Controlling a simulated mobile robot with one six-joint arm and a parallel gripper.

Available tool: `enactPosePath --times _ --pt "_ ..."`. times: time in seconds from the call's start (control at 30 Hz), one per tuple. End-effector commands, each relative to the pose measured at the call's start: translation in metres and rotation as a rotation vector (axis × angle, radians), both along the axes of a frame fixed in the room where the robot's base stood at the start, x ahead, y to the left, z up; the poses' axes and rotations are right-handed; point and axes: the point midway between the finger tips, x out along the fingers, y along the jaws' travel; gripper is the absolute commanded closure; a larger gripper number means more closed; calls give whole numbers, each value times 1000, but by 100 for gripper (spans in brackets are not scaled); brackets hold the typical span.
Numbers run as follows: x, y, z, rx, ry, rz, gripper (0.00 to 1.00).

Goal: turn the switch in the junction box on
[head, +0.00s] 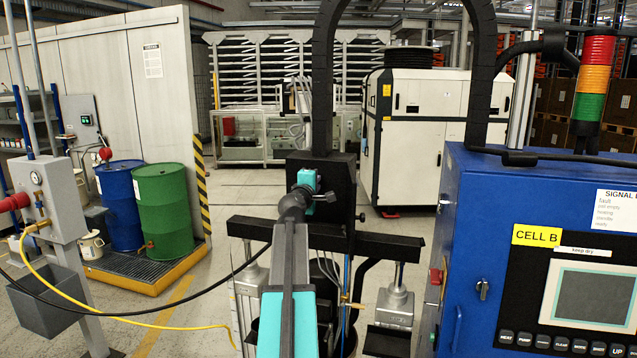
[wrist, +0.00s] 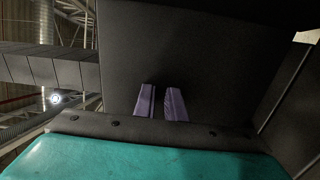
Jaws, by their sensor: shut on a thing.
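In the wrist view my gripper (wrist: 160,102) shows as two purple fingers close together, with a narrow gap between them. They point at a plain dark grey surface that fills the middle of the view. The thing between the fingers is too small or hidden to make out. In the head view my arm reaches forward to a black box-like housing (head: 344,207) on the pump frame, and the arm hides my fingers. I cannot tell for sure that this housing is the junction box. The switch and its position do not show in either view.
A blue control cabinet (head: 480,225) with a screen stands close on the right, under a signal tower (head: 595,80). A blue drum (head: 120,205) and a green drum (head: 166,210) stand on a yellow-edged pallet at left. A yellow hose (head: 120,318) crosses in front. Open floor lies behind.

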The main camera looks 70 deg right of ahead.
Motion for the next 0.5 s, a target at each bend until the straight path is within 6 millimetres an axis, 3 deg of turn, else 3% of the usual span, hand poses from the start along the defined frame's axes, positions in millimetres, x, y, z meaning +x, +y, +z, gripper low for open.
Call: enactPosePath --times 0.5 --pt "0 0 -1 6 -110 0 100"
